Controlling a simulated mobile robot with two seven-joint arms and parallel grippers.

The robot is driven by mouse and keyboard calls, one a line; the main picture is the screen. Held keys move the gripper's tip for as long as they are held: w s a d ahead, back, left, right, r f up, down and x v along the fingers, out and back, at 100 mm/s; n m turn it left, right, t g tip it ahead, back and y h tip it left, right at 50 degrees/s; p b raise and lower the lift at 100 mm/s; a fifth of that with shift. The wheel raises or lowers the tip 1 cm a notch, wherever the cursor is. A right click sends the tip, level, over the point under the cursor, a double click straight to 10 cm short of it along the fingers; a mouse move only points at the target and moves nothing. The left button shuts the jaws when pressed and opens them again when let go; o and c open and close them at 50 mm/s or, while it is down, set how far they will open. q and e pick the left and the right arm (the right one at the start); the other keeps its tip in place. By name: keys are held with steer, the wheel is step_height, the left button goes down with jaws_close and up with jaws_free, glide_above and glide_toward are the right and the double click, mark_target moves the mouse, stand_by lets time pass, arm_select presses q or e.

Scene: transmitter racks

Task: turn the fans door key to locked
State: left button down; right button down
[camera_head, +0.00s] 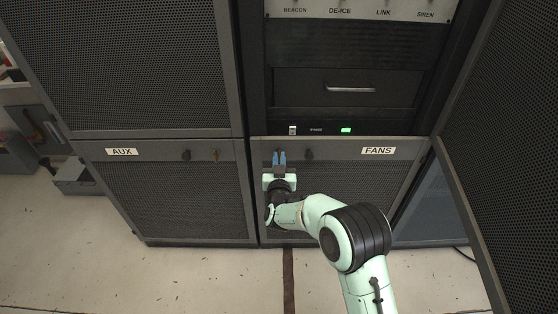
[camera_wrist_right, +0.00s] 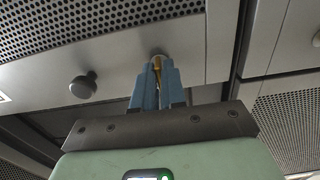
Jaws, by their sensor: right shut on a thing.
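The fans door (camera_head: 340,185) is the lower right cabinet door, with a FANS label (camera_head: 378,150) at its top right. A dark round knob (camera_head: 309,155) sits on its top strip and also shows in the right wrist view (camera_wrist_right: 84,86). My right gripper (camera_head: 279,155) is at the strip's left end, left of the knob. In the right wrist view its blue fingers are shut on the brass-coloured fans door key (camera_wrist_right: 157,64), at a round lock. The fingers hide most of the key, so I cannot tell its angle. My left gripper is not in view.
The AUX door (camera_head: 165,195) is at left, with its own knob (camera_head: 186,155) and key (camera_head: 217,155). Above the fans door is a panel with a green light (camera_head: 346,130) and a drawer handle (camera_head: 350,89). A perforated panel (camera_head: 510,130) stands close on the right.

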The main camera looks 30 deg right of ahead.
steer(key=c, duration=1.3)
jaws_free()
